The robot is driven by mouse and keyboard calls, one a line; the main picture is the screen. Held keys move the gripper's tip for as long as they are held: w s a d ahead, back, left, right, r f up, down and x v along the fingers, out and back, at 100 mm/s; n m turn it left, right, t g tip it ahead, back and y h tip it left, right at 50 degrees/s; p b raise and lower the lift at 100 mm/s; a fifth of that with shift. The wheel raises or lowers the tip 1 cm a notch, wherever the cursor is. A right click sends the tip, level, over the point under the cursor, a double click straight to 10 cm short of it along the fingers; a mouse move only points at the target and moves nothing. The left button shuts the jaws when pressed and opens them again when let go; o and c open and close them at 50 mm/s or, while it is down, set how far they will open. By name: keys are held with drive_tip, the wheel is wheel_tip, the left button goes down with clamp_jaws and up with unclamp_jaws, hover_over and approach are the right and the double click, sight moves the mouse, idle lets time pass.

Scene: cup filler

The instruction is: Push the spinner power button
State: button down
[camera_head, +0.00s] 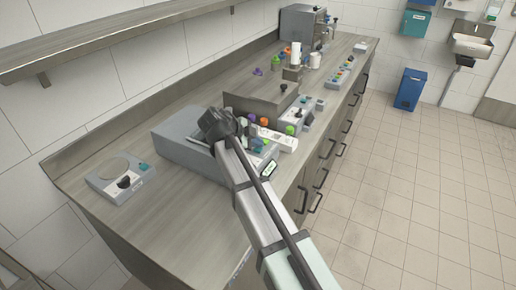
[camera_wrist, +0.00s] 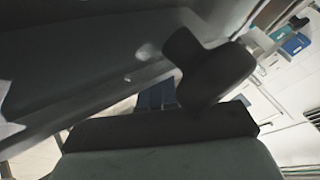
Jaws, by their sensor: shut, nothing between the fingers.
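I cannot tell for sure which device is the spinner, and no power button can be singled out. A wide grey machine (camera_head: 176,139) stands on the counter, its front panel partly hidden behind my arm. A small light-grey device (camera_head: 108,188) with a round plate, a black knob (camera_head: 124,182) and a teal part (camera_head: 144,167) stands apart at the left. My arm reaches over the wide machine's front. In the wrist view my gripper's fingers (camera_wrist: 156,94) appear close together and empty, near a large grey surface (camera_wrist: 85,60). Whether they touch it is unclear.
The wooden counter (camera_head: 85,211) runs from front left to back right along a tiled wall. Behind the arm stand a grey box (camera_head: 262,96), coloured-capped items (camera_head: 264,122) and a device with knobs (camera_head: 294,118). A shelf (camera_head: 110,38) hangs above.

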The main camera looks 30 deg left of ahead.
sight(256, 150)
drive_tip(key=shift+f, duration=0.15)
drive_tip(key=shift+r, duration=0.2)
idle(0.3)
drive_tip(key=shift+r, duration=0.45)
wheel_tip(256, 150, up, 6)
idle(0.9)
